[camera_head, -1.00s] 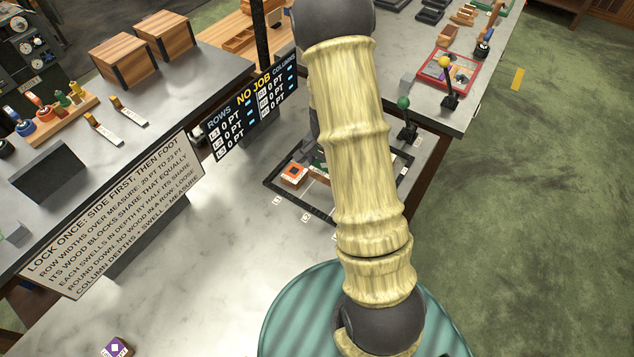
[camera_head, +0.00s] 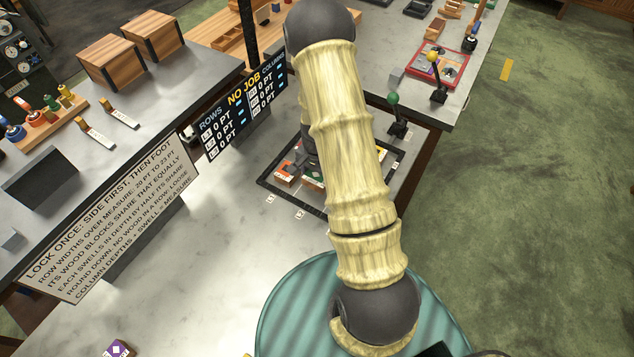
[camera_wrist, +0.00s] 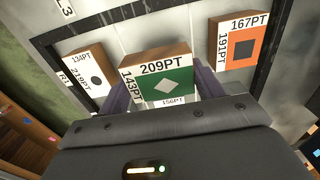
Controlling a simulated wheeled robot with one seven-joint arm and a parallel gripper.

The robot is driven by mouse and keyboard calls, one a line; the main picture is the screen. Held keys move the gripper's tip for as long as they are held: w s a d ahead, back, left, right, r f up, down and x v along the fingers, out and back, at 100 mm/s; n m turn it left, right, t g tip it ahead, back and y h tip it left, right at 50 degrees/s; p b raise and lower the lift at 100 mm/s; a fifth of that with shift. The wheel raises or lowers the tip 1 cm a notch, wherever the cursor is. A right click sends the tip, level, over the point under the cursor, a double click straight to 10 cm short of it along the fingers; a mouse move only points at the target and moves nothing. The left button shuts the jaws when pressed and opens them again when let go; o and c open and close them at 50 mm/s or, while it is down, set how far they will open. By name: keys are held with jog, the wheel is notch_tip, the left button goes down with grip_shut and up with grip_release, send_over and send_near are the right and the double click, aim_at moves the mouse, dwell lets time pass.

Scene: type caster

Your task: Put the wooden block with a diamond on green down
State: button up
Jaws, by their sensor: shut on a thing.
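The wooden block with a white diamond on green (camera_wrist: 166,88) is between my gripper's fingers (camera_wrist: 163,92) in the wrist view. Its labels read 209PT and 143PT. My gripper is shut on it, over the dark-edged frame (camera_head: 312,214) on the pale bench. A strip marked 156PT shows just below the green face. I cannot tell whether the block touches the surface. In the head view my arm covers most of the block and gripper.
In the wrist view, a block with a black dot (camera_wrist: 95,78) stands left of the held block. An orange block with a dark square (camera_wrist: 241,48) stands right, near the frame's bar. A green-knobbed lever (camera_head: 393,98) stands beside the frame. A purple block (camera_head: 117,349) lies at the near left.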

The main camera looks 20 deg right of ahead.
aim_at(317, 184)
jog(key=shift+f+p, duration=0.65)
jog(key=shift+f, duration=1.4)
jog(key=shift+f, duration=0.15)
jog(key=o, duration=1)
notch_tip(317, 184, up, 12)
jog(key=b, duration=0.3)
jog(key=shift+b, duration=0.3)
